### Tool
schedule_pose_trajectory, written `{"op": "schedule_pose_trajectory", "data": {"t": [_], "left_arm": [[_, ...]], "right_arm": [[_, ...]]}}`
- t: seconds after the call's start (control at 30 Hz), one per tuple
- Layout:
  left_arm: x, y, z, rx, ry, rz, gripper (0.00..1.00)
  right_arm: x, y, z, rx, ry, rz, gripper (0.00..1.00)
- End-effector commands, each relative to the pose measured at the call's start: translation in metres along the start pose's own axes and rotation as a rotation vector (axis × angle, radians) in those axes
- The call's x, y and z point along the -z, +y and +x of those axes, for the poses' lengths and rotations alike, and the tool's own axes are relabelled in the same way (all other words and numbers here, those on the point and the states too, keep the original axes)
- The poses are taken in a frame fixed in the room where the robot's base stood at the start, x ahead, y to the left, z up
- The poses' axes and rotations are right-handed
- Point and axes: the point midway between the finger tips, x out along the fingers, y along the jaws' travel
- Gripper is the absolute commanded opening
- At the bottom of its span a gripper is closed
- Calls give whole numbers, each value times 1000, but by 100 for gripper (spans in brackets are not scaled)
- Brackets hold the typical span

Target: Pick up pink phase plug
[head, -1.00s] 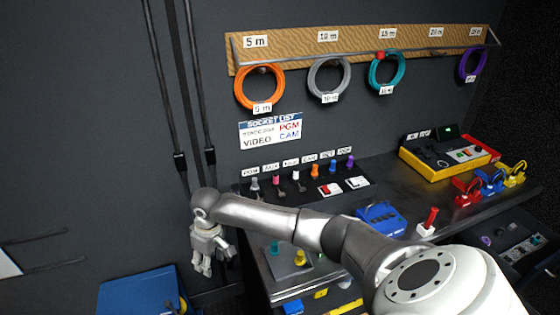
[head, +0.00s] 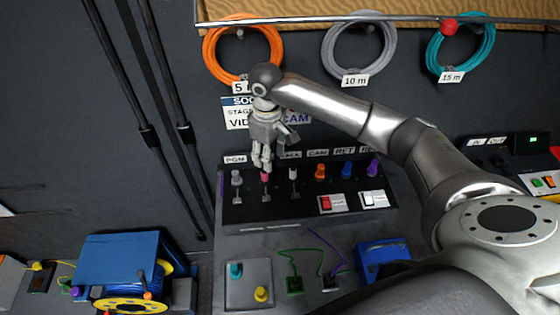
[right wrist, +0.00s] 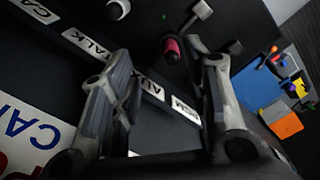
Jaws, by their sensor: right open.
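The pink phase plug (head: 265,178) stands in the black socket panel (head: 300,206), second from the left in its row. In the right wrist view the pink plug (right wrist: 172,49) shows beyond the fingers, above the AUX label. My right gripper (head: 262,164) points down just above the pink plug and partly covers it in the head view. In the right wrist view its two fingers (right wrist: 165,75) are spread with nothing between them. The plug looks to be beyond the fingertips; I cannot tell the exact gap. My left gripper is not in view.
A grey plug (head: 236,177) stands close left of the pink one and a white plug (head: 293,173) close right. Orange, blue and purple plugs follow. The wall with cable coils (head: 359,45) rises behind. A blue cable reel (head: 122,268) stands lower left.

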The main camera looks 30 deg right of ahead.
Motion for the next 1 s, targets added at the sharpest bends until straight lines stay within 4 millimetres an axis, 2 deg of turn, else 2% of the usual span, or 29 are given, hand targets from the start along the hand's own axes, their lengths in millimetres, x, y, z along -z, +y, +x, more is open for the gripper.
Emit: {"op": "schedule_pose_trajectory", "data": {"t": [0.13, 0.3, 0.37, 0.53, 0.67, 0.8, 1.0], "left_arm": [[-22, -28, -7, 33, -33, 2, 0], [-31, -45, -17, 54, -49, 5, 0], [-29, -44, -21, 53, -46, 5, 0], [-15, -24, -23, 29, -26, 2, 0], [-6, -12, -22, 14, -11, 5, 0], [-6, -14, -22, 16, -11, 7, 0], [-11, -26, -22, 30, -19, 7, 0]], "right_arm": [[-1, -1, 16, 2, -5, 0, 43], [4, -4, 35, 1, -5, 0, 43], [6, -5, 44, 2, -6, 2, 43], [6, -5, 66, -1, -3, 1, 43], [7, -5, 71, -1, -1, 0, 43], [7, -5, 71, -1, -1, 0, 43], [7, -5, 71, -1, -1, 0, 19]]}}
